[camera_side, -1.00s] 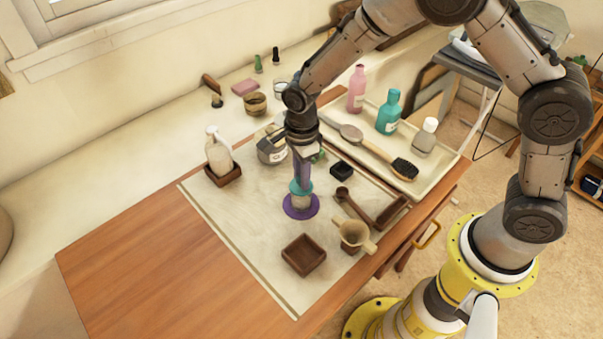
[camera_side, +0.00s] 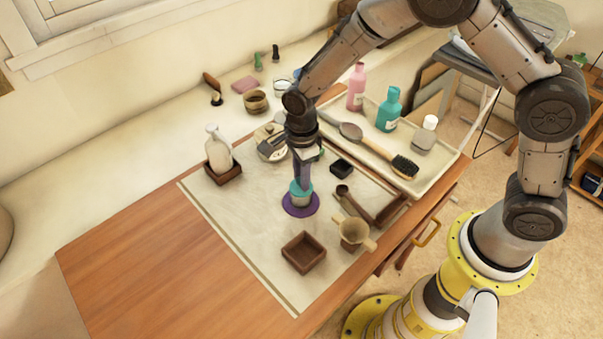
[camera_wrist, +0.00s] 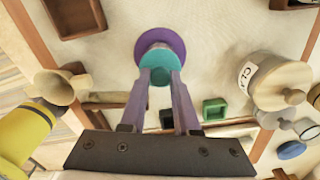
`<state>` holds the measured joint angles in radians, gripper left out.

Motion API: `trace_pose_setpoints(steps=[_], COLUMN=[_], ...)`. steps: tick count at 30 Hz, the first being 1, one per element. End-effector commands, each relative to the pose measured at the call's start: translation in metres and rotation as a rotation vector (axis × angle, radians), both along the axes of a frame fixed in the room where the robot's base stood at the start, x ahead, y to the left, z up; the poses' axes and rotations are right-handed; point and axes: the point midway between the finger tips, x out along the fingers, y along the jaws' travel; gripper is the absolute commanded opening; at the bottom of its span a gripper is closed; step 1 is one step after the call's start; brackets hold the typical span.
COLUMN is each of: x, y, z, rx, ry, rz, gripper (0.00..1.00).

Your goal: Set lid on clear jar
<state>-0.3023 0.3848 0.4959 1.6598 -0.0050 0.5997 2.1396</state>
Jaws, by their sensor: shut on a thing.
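My gripper (camera_side: 303,182) is shut on a teal lid (camera_side: 299,188) and points straight down. The clear jar (camera_side: 301,200) is a small, pale see-through body directly under the lid, standing on a round purple base (camera_side: 310,208). In the side view the lid meets the jar's top with no clear gap, but I cannot tell whether it is fully seated.
A labelled jar with a wooden lid (camera_wrist: 272,80) and a pump bottle (camera_side: 218,148) stand behind. The left mat is clear.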

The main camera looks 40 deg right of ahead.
Motion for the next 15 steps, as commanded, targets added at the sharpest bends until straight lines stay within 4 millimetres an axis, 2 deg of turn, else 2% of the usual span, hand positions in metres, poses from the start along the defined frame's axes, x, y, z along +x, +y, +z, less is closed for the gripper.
trace_pose_setpoints(steps=[15], x=[-0.0001], y=[0.0000], z=[-0.0094], rx=[0.000], ry=[0.000], rz=[0.000], gripper=[0.00])
